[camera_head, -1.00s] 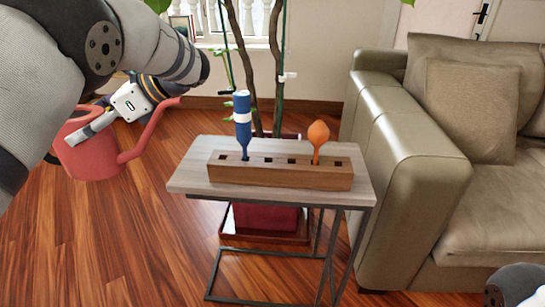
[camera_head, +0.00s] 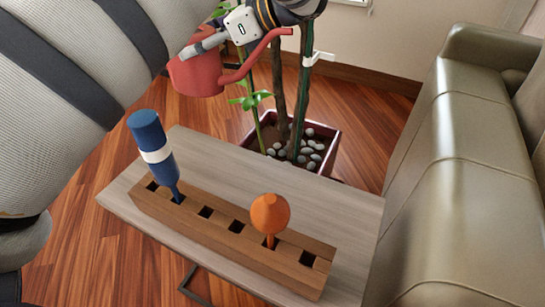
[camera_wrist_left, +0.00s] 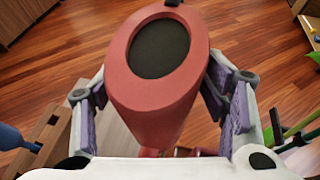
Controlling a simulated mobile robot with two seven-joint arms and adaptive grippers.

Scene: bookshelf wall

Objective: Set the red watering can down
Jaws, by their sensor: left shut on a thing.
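The red watering can (camera_head: 196,72) hangs in my left gripper (camera_head: 206,46) at the top of the head view, upright or nearly so, beyond the small table and to the left of the plant. Its spout (camera_head: 258,58) points to the right. In the left wrist view the can (camera_wrist_left: 160,95), with a dark oval opening in its top, sits between the two purple-padded fingers of the gripper, which are shut on it. The floor shows below and behind it. My right gripper is not in view.
A wooden side table (camera_head: 330,206) bears a slotted wooden block (camera_head: 220,240) holding a blue-and-white tool (camera_head: 150,140) and an orange tool (camera_head: 270,214). Behind it stands a potted plant with pebbles (camera_head: 310,150). A leather sofa (camera_head: 460,180) fills the right. Tabletop behind the block is bare.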

